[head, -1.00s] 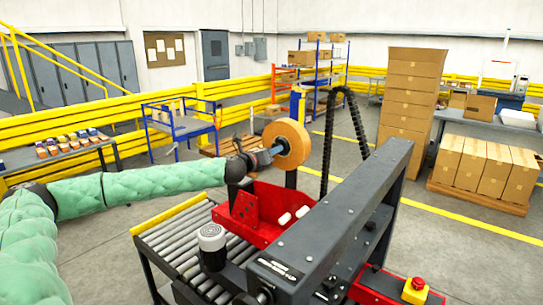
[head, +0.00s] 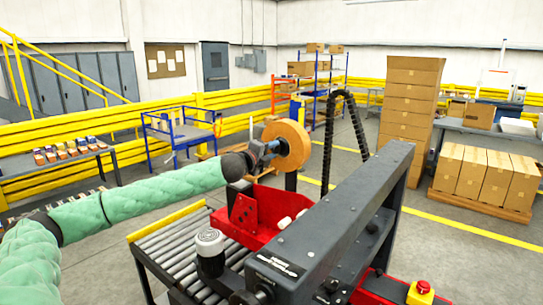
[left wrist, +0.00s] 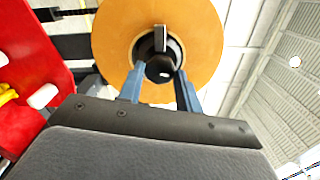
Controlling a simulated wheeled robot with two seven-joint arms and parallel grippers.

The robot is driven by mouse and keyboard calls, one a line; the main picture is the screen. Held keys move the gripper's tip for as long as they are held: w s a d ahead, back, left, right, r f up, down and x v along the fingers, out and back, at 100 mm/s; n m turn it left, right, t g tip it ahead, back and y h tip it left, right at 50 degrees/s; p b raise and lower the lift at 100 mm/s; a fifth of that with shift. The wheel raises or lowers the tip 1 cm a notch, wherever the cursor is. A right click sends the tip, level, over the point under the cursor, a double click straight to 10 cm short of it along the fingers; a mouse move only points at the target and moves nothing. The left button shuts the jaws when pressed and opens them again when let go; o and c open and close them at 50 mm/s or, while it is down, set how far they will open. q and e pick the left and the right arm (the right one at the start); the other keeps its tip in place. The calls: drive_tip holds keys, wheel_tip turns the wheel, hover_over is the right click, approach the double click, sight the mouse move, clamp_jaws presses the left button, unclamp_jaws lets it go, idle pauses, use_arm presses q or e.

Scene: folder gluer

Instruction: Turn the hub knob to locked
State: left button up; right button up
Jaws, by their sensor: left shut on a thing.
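The hub knob (left wrist: 160,67) is dark and sits in the middle of an orange-tan roll (left wrist: 112,40) in the left wrist view. A light grey bar stands upright in that picture at the hub. My left gripper (left wrist: 160,76) has its two blue-grey fingers on either side of the knob and is shut on it. In the head view, the gripper (head: 268,149) reaches the near left face of the roll (head: 292,143), and the knob is hidden behind the fingers. I cannot read any locked mark. My right gripper is not in view.
Below the roll is a red bracket (head: 246,212) beside a roller conveyor (head: 168,250). A dark machine beam (head: 335,215) runs close on the right. A red button on a yellow box (head: 421,290) is at lower right. Stacked cartons (head: 408,95) stand farther back.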

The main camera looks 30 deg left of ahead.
use_arm(q)
drive_tip(key=shift+n+b, duration=0.3)
drive_tip(key=shift+n, duration=1.2)
drive_tip(key=o, duration=1)
drive_tip(key=shift+a, duration=0.1)
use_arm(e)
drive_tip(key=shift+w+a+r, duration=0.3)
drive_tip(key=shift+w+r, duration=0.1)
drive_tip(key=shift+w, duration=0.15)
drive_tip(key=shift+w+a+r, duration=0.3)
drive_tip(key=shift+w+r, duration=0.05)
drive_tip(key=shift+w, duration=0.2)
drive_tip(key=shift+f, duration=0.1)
